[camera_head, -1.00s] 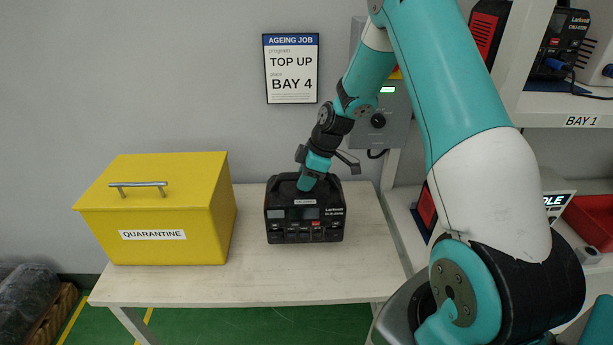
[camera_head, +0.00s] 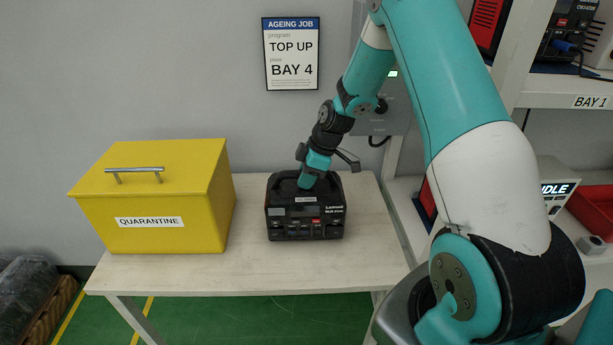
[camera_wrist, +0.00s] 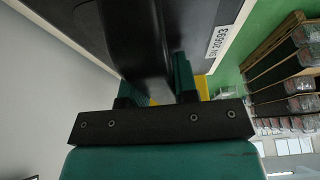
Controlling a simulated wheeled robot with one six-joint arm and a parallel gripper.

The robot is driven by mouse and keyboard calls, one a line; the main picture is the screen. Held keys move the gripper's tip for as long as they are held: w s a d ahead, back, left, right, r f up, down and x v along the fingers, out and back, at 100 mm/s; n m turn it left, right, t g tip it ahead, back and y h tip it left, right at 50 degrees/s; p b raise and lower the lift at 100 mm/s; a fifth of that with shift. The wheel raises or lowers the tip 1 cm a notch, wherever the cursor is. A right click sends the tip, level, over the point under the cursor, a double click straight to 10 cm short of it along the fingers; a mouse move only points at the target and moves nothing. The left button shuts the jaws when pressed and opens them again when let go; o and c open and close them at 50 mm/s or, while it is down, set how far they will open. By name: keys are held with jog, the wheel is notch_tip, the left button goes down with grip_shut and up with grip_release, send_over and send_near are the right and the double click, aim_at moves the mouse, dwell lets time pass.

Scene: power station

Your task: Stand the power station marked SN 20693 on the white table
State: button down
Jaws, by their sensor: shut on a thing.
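The power station (camera_head: 305,220) is a black box with a top handle, a small display and a front panel. It is upright over the middle-right of the white table (camera_head: 250,275). I cannot tell whether its base touches the tabletop. My gripper (camera_head: 307,182) comes down from above and is shut on its handle. In the wrist view the dark handle (camera_wrist: 135,35) runs between my gripper's fingers (camera_wrist: 155,85). A white label reading SN 20693 (camera_wrist: 218,42) shows beside the handle on the station's top. The fingertips are partly hidden.
A yellow QUARANTINE box (camera_head: 150,200) stands on the table's left. A poster (camera_head: 291,54) reading TOP UP, BAY 4 hangs behind. A shelf rack with a BAY 1 label (camera_head: 590,102) and a red bin (camera_head: 592,212) are on the right. Tabletop is bare between box and station.

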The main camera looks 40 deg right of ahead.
jog(key=shift+f+b, duration=0.4)
jog(key=shift+b, duration=0.05)
dwell(0.7)
jog(key=c, duration=0.8)
grip_release()
jog(key=shift+s+f, duration=0.15)
jog(key=shift+f, duration=0.05)
jog(key=b+v, duration=0.1)
jog(key=v, duration=1.6)
jog(key=shift+r+b, duration=0.35)
jog(key=shift+b, duration=0.05)
jog(key=s+a+r+m, duration=0.1)
jog(key=s+a, duration=0.2)
jog(key=a, duration=0.4)
jog(key=s+a+r+g, duration=0.1)
jog(key=s+a+r, duration=0.15)
jog(key=a, duration=0.45)
jog(key=s+a+r+m, duration=0.1)
jog(key=s+a, duration=0.3)
jog(key=a, duration=0.3)
jog(key=s+a+m, duration=0.1)
jog(key=s+a, duration=0.3)
jog(key=s, duration=0.3)
jog(key=s+a+m+g, duration=0.1)
jog(key=s+a, duration=0.3)
jog(key=s, duration=0.4)
jog(key=shift+f+y, duration=0.3)
